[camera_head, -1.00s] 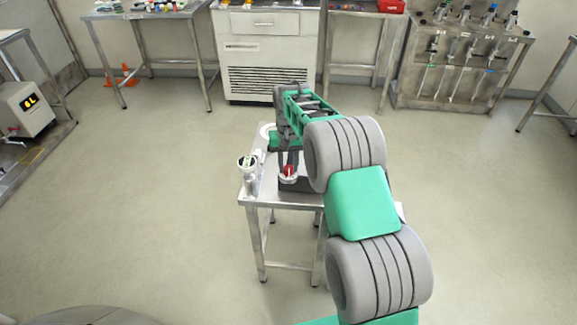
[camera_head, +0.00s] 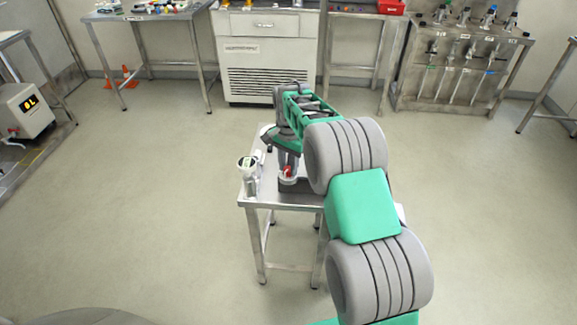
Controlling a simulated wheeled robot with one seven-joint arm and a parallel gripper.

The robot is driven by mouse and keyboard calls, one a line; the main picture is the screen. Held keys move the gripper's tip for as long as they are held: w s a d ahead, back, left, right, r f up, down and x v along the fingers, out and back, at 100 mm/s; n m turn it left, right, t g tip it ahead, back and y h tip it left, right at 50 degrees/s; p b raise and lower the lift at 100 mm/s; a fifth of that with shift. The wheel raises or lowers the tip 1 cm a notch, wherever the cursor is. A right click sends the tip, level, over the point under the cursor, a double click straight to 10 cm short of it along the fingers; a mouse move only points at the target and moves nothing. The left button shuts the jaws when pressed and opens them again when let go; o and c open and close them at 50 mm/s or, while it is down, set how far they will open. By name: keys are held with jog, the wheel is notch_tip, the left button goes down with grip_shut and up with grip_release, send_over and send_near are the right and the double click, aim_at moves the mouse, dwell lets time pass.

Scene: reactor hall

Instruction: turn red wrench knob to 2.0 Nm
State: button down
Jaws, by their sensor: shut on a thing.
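My gripper (camera_head: 288,164) points down and is shut on the red knob. My fingers and wrist partly cover the knob. Its angle and any torque marks are too small to read.
My arm covers the right part of the small table. Open floor (camera_head: 160,220) lies to the left and in front. A cabinet (camera_head: 268,60), a bench with small items (camera_head: 140,18) and a rack (camera_head: 455,85) stand along the back. A display unit (camera_head: 25,110) is far left.

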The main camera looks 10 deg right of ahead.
aim_at(288, 168)
dwell(0.5)
jog(key=c, duration=1.1)
grip_release()
jog(key=shift+o, duration=0.2)
notch_tip(288, 168, up, 8)
jog(key=shift+f+b, duration=0.1)
jog(key=shift+b, duration=0.3)
jog(key=s+r+n+t, duration=0.1)
jog(key=s+r+n, duration=0.25)
jog(key=s, duration=0.45)
jog(key=s+r+n+t, duration=0.15)
jog(key=s+r, duration=0.25)
jog(key=s, duration=0.4)
jog(key=s+f+n, duration=0.4)
jog(key=s+f, duration=0.1)
jog(key=s, duration=0.8)
jog(key=shift+a+n+t, duration=0.2)
jog(key=shift+n+t, duration=0.1)
jog(key=shift+t, duration=0.15)
